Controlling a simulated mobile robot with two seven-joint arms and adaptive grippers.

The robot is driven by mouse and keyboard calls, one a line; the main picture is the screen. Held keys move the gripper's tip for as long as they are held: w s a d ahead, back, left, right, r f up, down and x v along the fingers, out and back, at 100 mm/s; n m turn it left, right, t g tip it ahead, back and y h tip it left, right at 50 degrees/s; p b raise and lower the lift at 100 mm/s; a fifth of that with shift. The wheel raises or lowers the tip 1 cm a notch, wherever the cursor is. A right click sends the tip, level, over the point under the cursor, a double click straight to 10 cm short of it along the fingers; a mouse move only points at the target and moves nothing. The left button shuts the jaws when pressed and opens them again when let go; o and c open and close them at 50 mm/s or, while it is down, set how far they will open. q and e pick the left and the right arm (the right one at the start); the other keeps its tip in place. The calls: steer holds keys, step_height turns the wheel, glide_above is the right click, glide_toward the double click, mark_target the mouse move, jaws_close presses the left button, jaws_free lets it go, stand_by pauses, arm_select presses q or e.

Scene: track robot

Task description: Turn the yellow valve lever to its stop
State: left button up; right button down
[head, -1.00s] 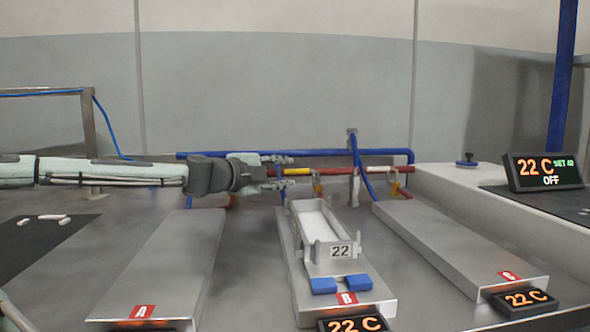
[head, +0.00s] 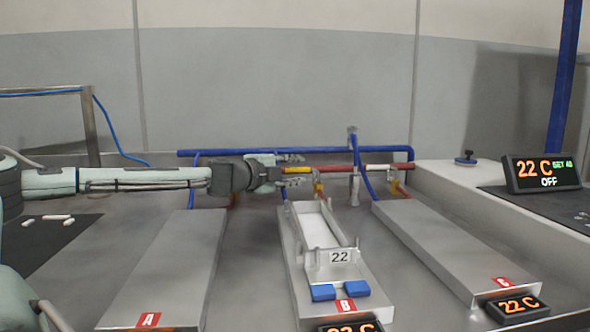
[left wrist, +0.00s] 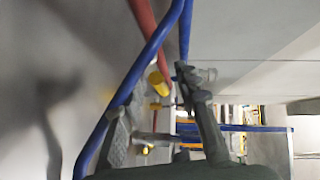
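A yellow lever piece (head: 296,170) lies in line with the red pipe (head: 330,169) at the back, at the tips of my left gripper (head: 296,170). The left wrist view shows a yellow cylinder end (left wrist: 158,84) beyond the spread fingers of the left gripper (left wrist: 160,95), near a red pipe (left wrist: 148,38) and a blue pipe (left wrist: 140,82). The fingers are apart, one above and one below the yellow piece in the head view. I cannot tell whether they touch it. Smaller yellow valve parts (head: 318,188) hang below the pipe. My right gripper is not in view.
Long metal plates A (head: 165,265), B (head: 290,235) and C (head: 440,240) lie in front. Plate B carries a white tray marked 22 (head: 318,228) and blue blocks (head: 355,287). A display (head: 541,173) reads 22 C, OFF. A blue pipe (head: 230,153) runs along the back.

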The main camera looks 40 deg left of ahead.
arm_select(q)
jaws_close()
stand_by(0.4)
steer(key=n+y+p, duration=0.1)
steer(key=y+p, duration=0.1)
steer(key=shift+s+d+r+n+p, duration=0.15)
steer(key=shift+d+r+n+p, duration=0.1)
steer(key=shift+d+n+p, duration=0.15)
steer(key=shift+s+d+f+n+g+y+p, duration=0.15)
steer(key=shift+n+g+y+p, duration=0.15)
steer(key=shift+y, duration=0.2)
steer(key=shift+s+d+f+n+g+y+p, duration=0.1)
steer(key=shift+n+g+y+p, duration=0.15)
steer(key=shift+y, duration=0.25)
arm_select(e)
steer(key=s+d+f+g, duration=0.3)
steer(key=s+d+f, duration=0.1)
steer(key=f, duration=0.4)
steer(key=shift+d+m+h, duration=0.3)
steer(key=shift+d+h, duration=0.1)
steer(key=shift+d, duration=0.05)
